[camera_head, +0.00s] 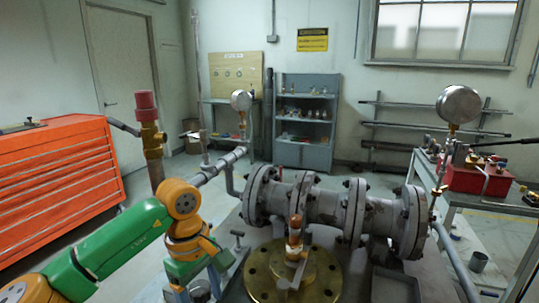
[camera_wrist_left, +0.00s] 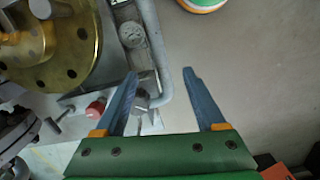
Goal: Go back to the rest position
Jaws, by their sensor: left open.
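The gate valve is a grey flanged pipe body (camera_head: 330,210) on the bench in the middle of the head view. A brass round flange (camera_head: 262,280) with bolt holes and an upright stem (camera_head: 294,240) stands at its near side. The flange also shows at the top left of the left wrist view (camera_wrist_left: 85,45). My left gripper (camera_head: 198,288) points down to the left of the flange. In the left wrist view its two blue-grey fingers (camera_wrist_left: 160,74) are spread apart with nothing held between them. They are apart from the flange. My right gripper is not in view.
A grey bent pipe (camera_wrist_left: 156,50) passes near the left finger in the wrist view. A red knob (camera_wrist_left: 96,108) lies beside that finger. An orange tool chest (camera_head: 55,180) stands at left. A table with a red box (camera_head: 478,178) is at right. Floor shows right of the fingers.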

